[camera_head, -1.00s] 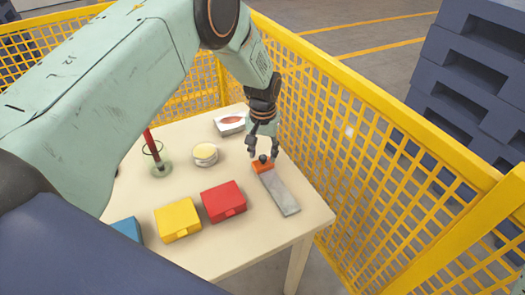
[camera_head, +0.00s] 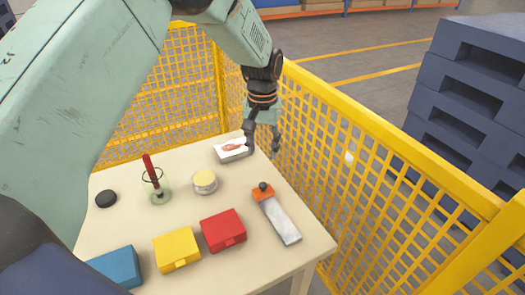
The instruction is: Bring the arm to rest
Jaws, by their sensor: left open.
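My left gripper (camera_head: 263,145) is open and empty at the far right edge of the table. Its fingers point down beside the white tray with a reddish patch (camera_head: 226,152), partly in front of it; I cannot tell whether they touch it. My left arm (camera_head: 110,70) crosses the upper left of the view. A grey bar with an orange end and dark knob (camera_head: 280,222) lies at the table's right, apart from the gripper. My right gripper is not in view.
The cream table (camera_head: 200,215) holds blue (camera_head: 115,266), yellow (camera_head: 177,249) and red (camera_head: 222,231) boxes, a round tin (camera_head: 204,181), a red rod in a glass holder (camera_head: 153,175) and a black disc (camera_head: 106,199). Yellow mesh fencing (camera_head: 375,180) borders it. Dark pallets (camera_head: 470,90) stand beyond.

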